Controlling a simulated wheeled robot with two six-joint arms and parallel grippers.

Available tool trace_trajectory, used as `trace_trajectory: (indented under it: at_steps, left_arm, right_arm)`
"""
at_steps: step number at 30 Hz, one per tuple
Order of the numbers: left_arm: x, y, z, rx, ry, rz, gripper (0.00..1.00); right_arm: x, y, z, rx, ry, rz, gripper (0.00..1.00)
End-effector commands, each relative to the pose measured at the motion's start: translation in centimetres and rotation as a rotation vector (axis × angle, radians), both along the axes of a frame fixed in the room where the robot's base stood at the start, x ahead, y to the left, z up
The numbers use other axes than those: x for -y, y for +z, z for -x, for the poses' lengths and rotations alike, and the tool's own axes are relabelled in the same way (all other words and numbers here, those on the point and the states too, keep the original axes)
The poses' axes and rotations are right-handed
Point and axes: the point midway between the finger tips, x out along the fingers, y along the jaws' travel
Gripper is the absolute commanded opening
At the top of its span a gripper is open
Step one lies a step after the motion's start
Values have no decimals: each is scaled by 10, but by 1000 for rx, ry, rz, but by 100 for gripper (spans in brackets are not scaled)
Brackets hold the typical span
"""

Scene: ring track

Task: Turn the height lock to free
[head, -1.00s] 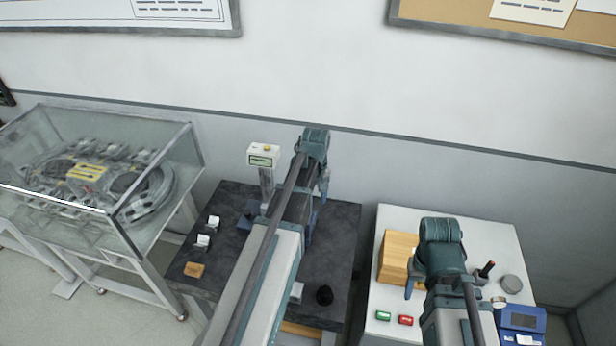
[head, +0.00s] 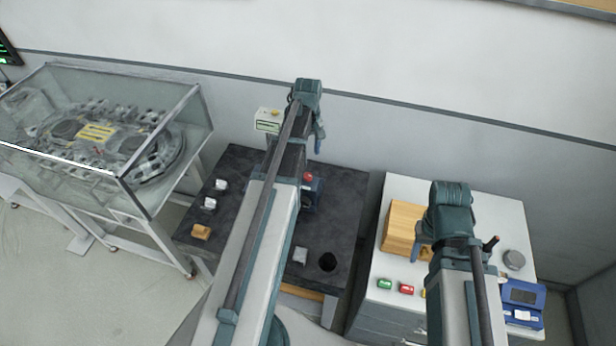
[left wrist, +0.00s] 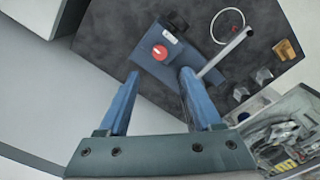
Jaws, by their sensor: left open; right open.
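A red round knob (left wrist: 159,51) sits on a blue base (left wrist: 165,65) on the dark bench in the left wrist view. It also shows red in the head view (head: 309,176), just right of my left arm. I cannot read its setting. My left gripper (left wrist: 159,76) is open and empty, pointing down, with the knob between and beyond its fingertips; they look apart from it. In the head view the left gripper (head: 318,140) hangs above the back of the bench. A pale display box (head: 268,121) stands beside it. My right gripper (head: 415,252) is open over the white cabinet.
The dark stone bench (head: 340,215) holds small metal blocks, a wooden block (head: 201,231) and a black cup (head: 327,262). A metal post (left wrist: 226,52) rises near the left gripper's right finger. A glass case (head: 180,135) stands left. The white cabinet (head: 375,320) carries a wooden box (head: 400,226).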

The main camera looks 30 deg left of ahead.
Motion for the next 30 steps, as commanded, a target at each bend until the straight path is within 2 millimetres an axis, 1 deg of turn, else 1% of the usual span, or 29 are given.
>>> trace_trajectory:
  at_steps: [1,15,18,23,30]
  left_arm:
    - [0,-15,0,0,0,0,66]
    - [0,-82,0,0,-1,0,66]
    - [0,-94,0,0,-1,0,66]
    - [0,-104,0,0,-1,0,66]
    - [0,-103,0,0,-1,0,66]
  right_arm:
    - [0,-15,0,1,-1,0,50]
    - [0,-82,0,1,9,1,50]
    - [0,-94,0,1,11,2,50]
    - [0,-104,0,0,13,2,50]
    - [0,-103,0,0,13,2,50]
